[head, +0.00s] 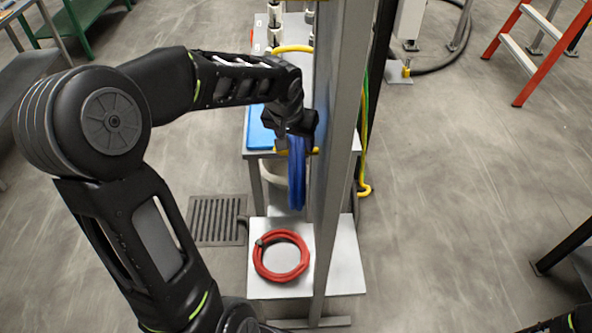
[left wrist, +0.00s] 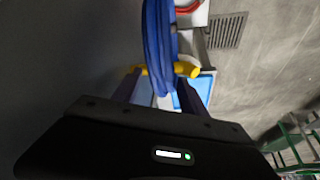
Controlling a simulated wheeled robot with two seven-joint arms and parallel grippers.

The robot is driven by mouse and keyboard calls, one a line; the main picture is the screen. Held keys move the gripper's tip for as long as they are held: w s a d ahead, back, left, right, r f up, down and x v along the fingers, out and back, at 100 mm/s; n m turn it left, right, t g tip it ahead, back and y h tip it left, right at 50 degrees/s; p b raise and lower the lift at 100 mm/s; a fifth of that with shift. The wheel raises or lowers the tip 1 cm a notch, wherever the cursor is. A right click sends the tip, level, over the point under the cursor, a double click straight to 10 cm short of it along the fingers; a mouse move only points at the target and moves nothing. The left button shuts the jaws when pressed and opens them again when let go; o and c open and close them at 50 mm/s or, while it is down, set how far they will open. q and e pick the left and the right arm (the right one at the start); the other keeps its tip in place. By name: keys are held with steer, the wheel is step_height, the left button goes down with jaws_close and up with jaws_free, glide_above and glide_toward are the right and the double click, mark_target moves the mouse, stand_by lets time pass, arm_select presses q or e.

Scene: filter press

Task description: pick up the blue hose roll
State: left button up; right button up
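The blue hose roll (head: 297,175) hangs from a yellow hook (head: 316,151) on the grey post, above the lower shelf. In the left wrist view the blue hose roll (left wrist: 157,45) runs down between my fingers, with the yellow hook (left wrist: 186,70) just behind. My left gripper (head: 288,140) is at the top of the roll. Its fingers show apart in the left wrist view (left wrist: 166,88), with visible gaps beside the hose, so it looks open around it. The fingertip ends are partly hidden in the head view. My right gripper is not in view.
A red hose roll (head: 281,256) lies on the lower white shelf (head: 341,270). The grey post (head: 340,130) stands just right of my gripper. A blue tray (head: 257,130) sits on the bench behind. A yellow hose (head: 365,170) hangs right of the post.

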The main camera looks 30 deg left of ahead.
arm_select(q)
steer(key=shift+d, duration=0.1)
jaws_close()
steer(key=shift+r, duration=0.1)
stand_by(0.5)
steer(key=shift+r+b, duration=0.1)
steer(key=shift+b, duration=0.2)
steer(key=shift+a+r, duration=0.2)
steer(key=shift+r, duration=0.1)
steer(key=shift+r+b, duration=0.7)
steer(key=shift+r, duration=2.3)
steer(key=s+a+b, duration=0.4)
steer(key=s+a, duration=0.8)
steer(key=a, duration=0.3)
steer(key=shift+a, duration=0.35)
